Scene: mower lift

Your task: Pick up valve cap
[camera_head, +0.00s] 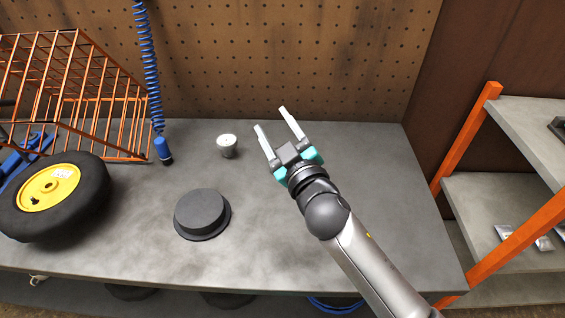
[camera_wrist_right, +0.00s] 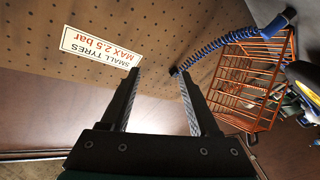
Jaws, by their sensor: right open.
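No part is clearly recognisable as the valve cap. A small grey-white cylinder (camera_head: 227,146) stands on the grey workbench (camera_head: 340,262), left of my right gripper. A wheel with a black tyre and yellow hub (camera_head: 48,187) is at the bench's left; a small dark spot shows on its hub. My right gripper (camera_head: 270,118) is open and empty, right of the cylinder and pointing towards the pegboard. In the right wrist view, the open fingers (camera_wrist_right: 158,74) have nothing between them. My left gripper is not in view.
A black round flanged block (camera_head: 202,211) sits mid-bench. An orange wire cage (camera_head: 75,90) and a coiled blue air hose (camera_head: 148,62) are at the left. Orange-framed shelves (camera_head: 505,205) stand right. The pegboard (camera_head: 290,50) bears a tyre-pressure sign (camera_wrist_right: 100,48). The bench's right side is mostly clear.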

